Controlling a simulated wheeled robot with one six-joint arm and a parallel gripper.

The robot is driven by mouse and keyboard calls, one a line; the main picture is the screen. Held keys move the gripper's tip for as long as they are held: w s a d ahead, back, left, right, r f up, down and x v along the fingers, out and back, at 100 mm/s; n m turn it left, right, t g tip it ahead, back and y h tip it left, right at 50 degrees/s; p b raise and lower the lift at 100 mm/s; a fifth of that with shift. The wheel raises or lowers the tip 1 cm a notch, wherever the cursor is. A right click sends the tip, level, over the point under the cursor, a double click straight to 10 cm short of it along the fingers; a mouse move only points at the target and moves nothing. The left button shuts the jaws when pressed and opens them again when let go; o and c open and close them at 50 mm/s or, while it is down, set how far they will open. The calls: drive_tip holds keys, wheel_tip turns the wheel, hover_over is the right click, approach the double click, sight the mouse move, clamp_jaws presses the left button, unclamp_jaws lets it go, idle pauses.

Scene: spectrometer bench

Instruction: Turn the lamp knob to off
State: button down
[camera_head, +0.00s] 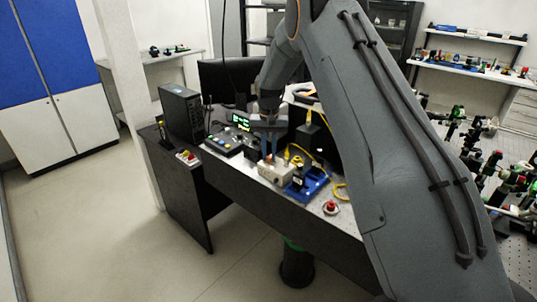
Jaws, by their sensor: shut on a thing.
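My gripper (268,157) points down over the bench, its two bluish fingers close together at the top of a small light-coloured box (276,174). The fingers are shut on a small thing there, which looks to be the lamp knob. The knob is mostly hidden between the fingertips and too small to make out, so its setting cannot be read. The box sits at the middle of the dark-fronted bench (270,204), beside a blue base (313,187).
A control panel with buttons and a green display (241,122) stands left of my gripper. A black computer tower (181,112) is farther left. Yellow cables (297,152) run behind and right of the box. A red button (331,207) sits near the front edge.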

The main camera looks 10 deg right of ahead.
sight(269, 157)
drive_tip(key=n+b, duration=0.3)
drive_tip(key=n, duration=0.1)
drive_tip(key=shift+f+n, duration=0.1)
drive_tip(key=shift+n, duration=0.2)
drive_tip(key=n+b, duration=0.2)
drive_tip(key=n, duration=0.3)
drive_tip(key=shift+b, duration=0.35)
drive_tip(key=n+b, duration=0.1)
drive_tip(key=n, duration=0.3)
drive_tip(key=shift+n, duration=0.4)
drive_tip(key=n+b, duration=0.1)
drive_tip(key=n, duration=0.3)
drive_tip(key=shift+n, duration=0.4)
drive_tip(key=c, duration=1.7)
unclamp_jaws()
drive_tip(key=shift+o, duration=0.2)
drive_tip(key=shift+s+r+b, duration=0.1)
drive_tip(key=shift+r+b, duration=1.25)
drive_tip(key=shift+r, duration=2.65)
